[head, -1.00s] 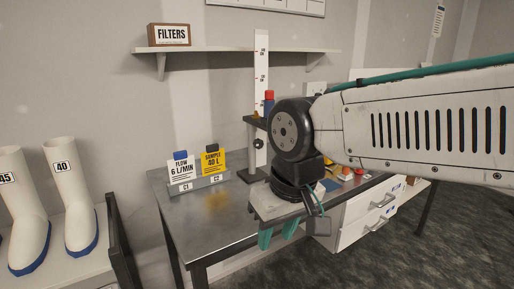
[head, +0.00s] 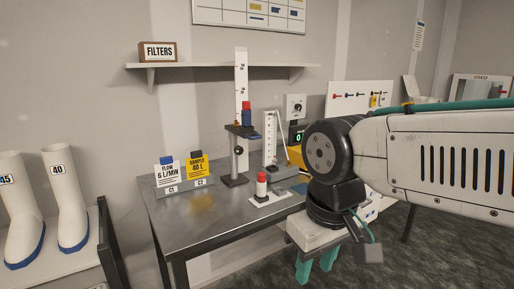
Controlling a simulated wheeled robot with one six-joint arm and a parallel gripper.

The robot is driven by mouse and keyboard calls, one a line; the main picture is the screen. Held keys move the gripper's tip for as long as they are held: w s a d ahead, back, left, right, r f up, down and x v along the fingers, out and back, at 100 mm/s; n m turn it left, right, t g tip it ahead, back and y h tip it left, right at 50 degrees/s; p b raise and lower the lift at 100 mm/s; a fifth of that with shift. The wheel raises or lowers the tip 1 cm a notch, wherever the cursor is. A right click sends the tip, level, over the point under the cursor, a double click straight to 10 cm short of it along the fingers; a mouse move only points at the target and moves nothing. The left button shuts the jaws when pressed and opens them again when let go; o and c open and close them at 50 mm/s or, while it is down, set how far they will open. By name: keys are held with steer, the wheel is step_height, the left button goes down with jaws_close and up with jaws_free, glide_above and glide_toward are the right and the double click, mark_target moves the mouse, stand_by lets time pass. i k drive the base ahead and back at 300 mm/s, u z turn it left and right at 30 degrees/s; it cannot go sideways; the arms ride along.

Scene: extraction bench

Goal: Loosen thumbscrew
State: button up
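A stand with a tall white scale post (head: 241,85) rises from the steel bench. A dark platform (head: 238,130) on it carries a blue and red cylinder (head: 246,117). A small black knob (head: 239,150), which looks like the thumbscrew, sits on the post below the platform. My gripper (head: 316,266) points down off the bench's front right edge, well to the right of the knob and nearer the camera. Its two teal fingers are apart, with nothing visible between them.
Flow and sample cards (head: 183,173) stand left of the post. A shelf (head: 215,66) hangs above. The bench's front left is clear.

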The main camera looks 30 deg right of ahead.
mark_target(239, 150)
steer(key=z, duration=0.05)
steer(key=i, duration=1)
steer(key=u, duration=0.65)
